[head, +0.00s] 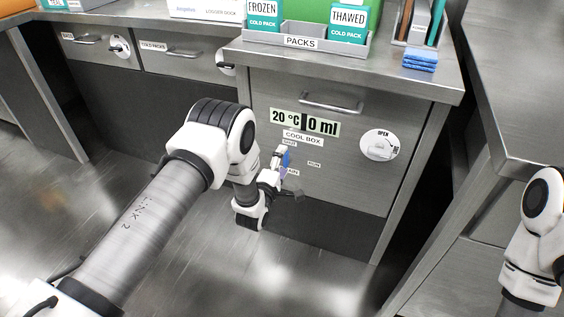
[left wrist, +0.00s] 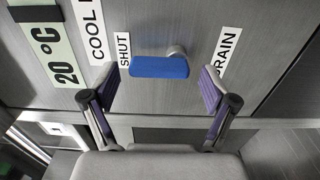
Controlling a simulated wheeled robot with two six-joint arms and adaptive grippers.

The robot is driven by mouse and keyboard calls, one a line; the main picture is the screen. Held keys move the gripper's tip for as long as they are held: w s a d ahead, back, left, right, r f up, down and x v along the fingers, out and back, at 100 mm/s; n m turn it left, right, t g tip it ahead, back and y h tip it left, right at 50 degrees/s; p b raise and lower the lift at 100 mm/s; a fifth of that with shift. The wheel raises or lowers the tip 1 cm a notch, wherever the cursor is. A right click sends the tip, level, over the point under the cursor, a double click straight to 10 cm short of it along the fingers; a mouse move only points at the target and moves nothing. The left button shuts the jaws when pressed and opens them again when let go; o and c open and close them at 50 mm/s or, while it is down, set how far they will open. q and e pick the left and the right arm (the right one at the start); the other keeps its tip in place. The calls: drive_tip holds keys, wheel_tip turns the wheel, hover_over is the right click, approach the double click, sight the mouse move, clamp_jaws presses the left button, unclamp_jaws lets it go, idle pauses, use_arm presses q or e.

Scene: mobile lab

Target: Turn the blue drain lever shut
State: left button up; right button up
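The blue drain lever (left wrist: 160,67) is on the front of the cool box (head: 350,120). In the left wrist view its bar runs sideways from a round metal pivot towards the SHUT label (left wrist: 123,49); the DRAIN label (left wrist: 228,53) is on the other side. My left gripper (left wrist: 162,85) is open, with one finger beyond each end of the bar and a visible gap on both sides. In the head view the lever (head: 287,158) is partly hidden by my left gripper (head: 288,172). My right gripper is out of view; only part of that arm shows.
A display (head: 304,121) on the cool box reads 20 °C and 0 ml. A PACKS tray (head: 350,45) stands on top. Open floor lies below.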

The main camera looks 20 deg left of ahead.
use_arm(q)
drive_tip(key=s, duration=1.2)
drive_tip(key=shift+a, duration=0.2)
drive_tip(key=s+a+f+m+g, duration=0.1)
drive_tip(key=s+f+m+g, duration=0.2)
drive_tip(key=s+f+g, duration=0.45)
drive_tip(key=s+a+f+m+g, duration=0.1)
drive_tip(key=s+f+m+g, duration=0.3)
drive_tip(key=s, duration=0.6)
drive_tip(key=s+f+m+g, duration=0.25)
drive_tip(key=s+m, duration=0.25)
drive_tip(key=s, duration=0.3)
drive_tip(key=s+f+m+g, duration=0.1)
drive_tip(key=s+m+g, duration=0.35)
drive_tip(key=s, duration=0.35)
wheel_tip(320, 180, up, 33)
drive_tip(key=p, duration=3.3)
drive_tip(key=shift+w+d+m+y, duration=0.3)
drive_tip(key=shift+m, duration=0.15)
